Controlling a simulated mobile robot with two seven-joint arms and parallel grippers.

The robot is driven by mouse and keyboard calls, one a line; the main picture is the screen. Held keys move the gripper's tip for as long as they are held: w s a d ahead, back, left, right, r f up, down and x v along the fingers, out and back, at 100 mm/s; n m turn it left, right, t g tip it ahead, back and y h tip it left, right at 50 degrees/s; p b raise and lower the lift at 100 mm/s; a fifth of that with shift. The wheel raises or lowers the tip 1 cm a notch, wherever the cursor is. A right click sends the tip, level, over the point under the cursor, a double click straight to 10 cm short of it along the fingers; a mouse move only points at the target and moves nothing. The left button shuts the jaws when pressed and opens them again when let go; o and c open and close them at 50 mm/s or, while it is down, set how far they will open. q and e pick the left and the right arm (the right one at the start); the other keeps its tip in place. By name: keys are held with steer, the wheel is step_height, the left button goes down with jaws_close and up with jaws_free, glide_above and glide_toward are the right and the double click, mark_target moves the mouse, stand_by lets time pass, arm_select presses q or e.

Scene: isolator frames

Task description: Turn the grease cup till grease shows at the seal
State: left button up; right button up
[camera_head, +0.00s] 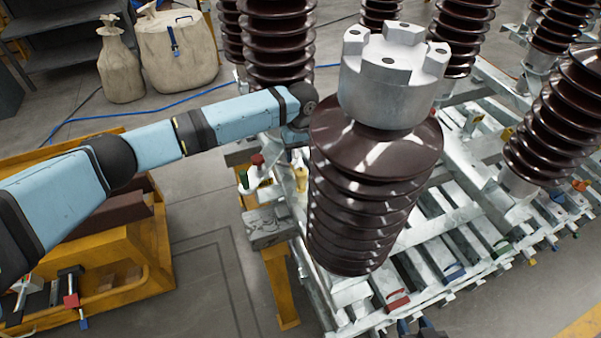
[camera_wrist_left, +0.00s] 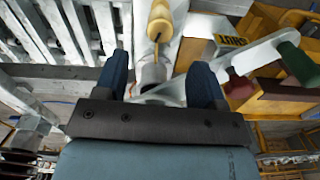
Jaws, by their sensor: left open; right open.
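I cannot pick out the grease cup, its seal or any grease for certain. In the left wrist view, my left gripper (camera_wrist_left: 160,88) has its two dark blue fingers spread apart. A rounded yellow piece with a thin pin (camera_wrist_left: 160,22) lies ahead of the gap, over a pale metal part. A green grip (camera_wrist_left: 300,66) and a dark red knob (camera_wrist_left: 238,88) are to the right. In the head view, my left arm reaches in behind the large brown ribbed insulator, which hides the gripper. My right gripper (camera_head: 414,326) just shows as dark fingertips at the bottom edge, apart and empty.
The brown insulator (camera_head: 365,200) with a grey metal cap (camera_head: 395,70) stands upright on a galvanized frame (camera_head: 450,270). More insulators stand behind and right. A yellow stand (camera_head: 140,270) is at lower left. Sacks (camera_head: 180,48) and a blue hose (camera_head: 140,114) lie on the floor.

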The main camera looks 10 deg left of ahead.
mark_target(301, 171)
arm_select(q)
step_height(301, 171, down, 9)
stand_by(0.3)
steer(key=c, duration=0.9)
